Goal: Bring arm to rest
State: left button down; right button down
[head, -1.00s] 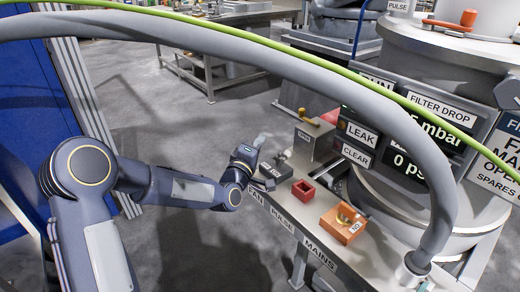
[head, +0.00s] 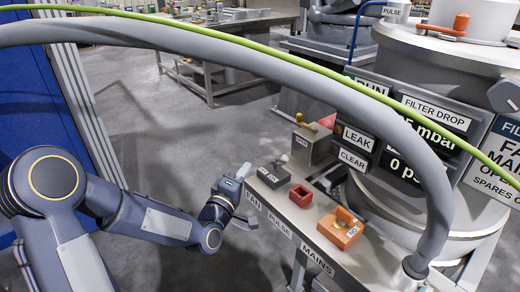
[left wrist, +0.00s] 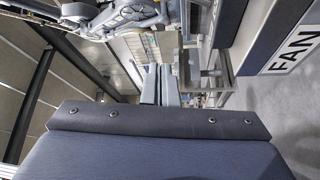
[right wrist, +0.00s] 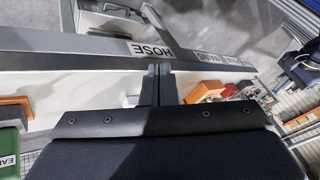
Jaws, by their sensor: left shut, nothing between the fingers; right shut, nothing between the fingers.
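My left arm comes in from the left in the head view. Its gripper (head: 243,170) is beside the left end of the control bench (head: 285,236), near the FAN label, and apart from the switches. In the left wrist view its two fingers (left wrist: 160,84) are together with nothing between them. My right gripper is not visible in the head view. In the right wrist view its fingers (right wrist: 157,84) are together and empty, in front of a grey rail with a HOSE label (right wrist: 150,51).
The bench holds a dark switch block (head: 274,174), a red box (head: 301,196) and an orange box (head: 341,228). A thick grey hose (head: 300,73) arches across the view. A blue panel (head: 30,100) stands at left. Open floor (head: 140,130) lies between.

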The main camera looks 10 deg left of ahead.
pick_arm(q)
jog(key=s+a+f+m+g, duration=0.1)
jog(key=s+m+g, duration=0.55)
jog(key=s, duration=0.95)
jog(key=s+a+f+m+g, duration=0.2)
jog(key=s+m+g, duration=0.4)
jog(key=s, duration=1)
notch_tip(320, 180, up, 21)
jog(key=p, duration=2.1)
jog(key=shift+w+d+n+g, duration=0.15)
jog(key=shift+d+n+g, duration=0.1)
jog(key=shift+n+g, duration=0.15)
